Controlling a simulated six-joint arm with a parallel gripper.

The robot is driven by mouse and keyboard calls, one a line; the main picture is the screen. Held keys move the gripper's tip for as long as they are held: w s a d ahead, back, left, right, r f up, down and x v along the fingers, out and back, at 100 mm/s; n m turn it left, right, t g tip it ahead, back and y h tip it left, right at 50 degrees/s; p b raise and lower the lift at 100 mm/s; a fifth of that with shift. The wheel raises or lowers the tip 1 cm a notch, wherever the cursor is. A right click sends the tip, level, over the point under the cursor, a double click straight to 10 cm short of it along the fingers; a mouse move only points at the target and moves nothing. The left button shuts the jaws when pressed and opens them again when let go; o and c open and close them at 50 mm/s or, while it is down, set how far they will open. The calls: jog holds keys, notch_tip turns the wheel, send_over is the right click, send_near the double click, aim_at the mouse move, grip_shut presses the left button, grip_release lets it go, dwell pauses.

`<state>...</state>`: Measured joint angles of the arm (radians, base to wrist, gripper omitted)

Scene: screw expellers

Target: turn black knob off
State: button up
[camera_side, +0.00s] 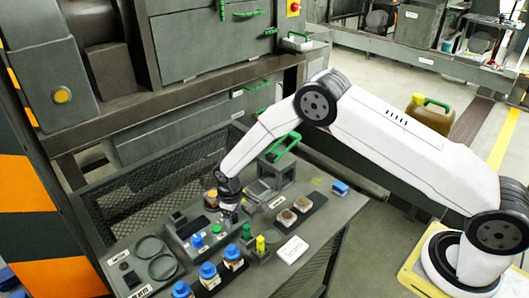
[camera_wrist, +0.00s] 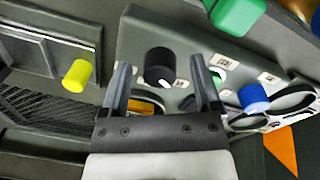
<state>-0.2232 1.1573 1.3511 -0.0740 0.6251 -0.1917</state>
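The black knob (camera_wrist: 160,64) sits on a grey control box (camera_wrist: 135,35) in the wrist view. It is a short dark cylinder with a white mark on its near, lower end. My gripper (camera_wrist: 160,66) is open, with one finger to the left of the knob and one to the right. Gaps show on both sides, so the fingers do not appear to touch it. In the side view my gripper (camera_side: 229,212) points down at the control box on the bench. The black knob cannot be made out there, close to or behind the gripper.
Blue-capped bottles (camera_side: 208,272) line the bench's front. Small dishes (camera_side: 288,216) sit to the right on a black tray. A wire mesh basket (camera_side: 140,200) lies behind.

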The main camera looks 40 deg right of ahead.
aim_at(236, 215)
jog(key=shift+r, duration=0.15)
jog(key=shift+a+r, duration=0.15)
jog(key=shift+r, duration=3.6)
jog(key=shift+s, duration=0.1)
jog(key=shift+s+d+r, duration=0.2)
jog(key=shift+d+r, duration=0.1)
jog(key=shift+r, duration=0.15)
jog(key=s+d+r+m, duration=0.1)
jog(key=s+d+r, duration=0.2)
jog(key=s, duration=0.4)
jog(key=s+d+r+m+t, duration=0.1)
jog(key=s+d+r, duration=0.3)
jog(key=s, duration=0.4)
jog(key=s+d+r+m+t, duration=0.1)
jog(key=s+d+r+m, duration=0.2)
jog(key=s+r, duration=0.2)
jog(key=s, duration=0.3)
jog(key=shift+d+y, duration=0.3)
jog(key=shift+d, duration=0.05)
